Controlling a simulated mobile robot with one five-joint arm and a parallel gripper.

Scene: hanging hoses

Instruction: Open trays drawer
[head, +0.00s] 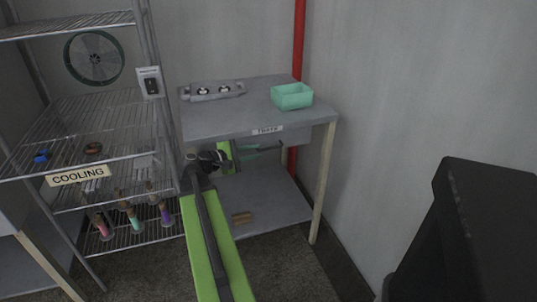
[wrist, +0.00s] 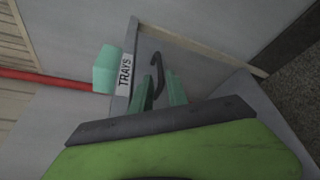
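The trays drawer (head: 295,136) is a grey front under the table top, below a white TRAYS label (head: 267,129). It looks shut. In the wrist view the label (wrist: 125,74) is on the table edge, and a dark curved handle (wrist: 158,66) stands on the grey drawer front (wrist: 185,62). My gripper (head: 260,152) is in front of the drawer, below the label. In the wrist view its two teal fingers (wrist: 161,84) are apart, with the handle's lower end between or just beyond their tips. I cannot tell whether they touch it. My wrist hides the left part of the drawer area.
A teal bin (head: 292,97) and a grey unit with two knobs (head: 214,90) stand on the table top (head: 240,118). A wire COOLING rack (head: 95,125) is close on the left. A red pipe (head: 299,40) runs behind. A dark box (head: 475,235) stands at the right.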

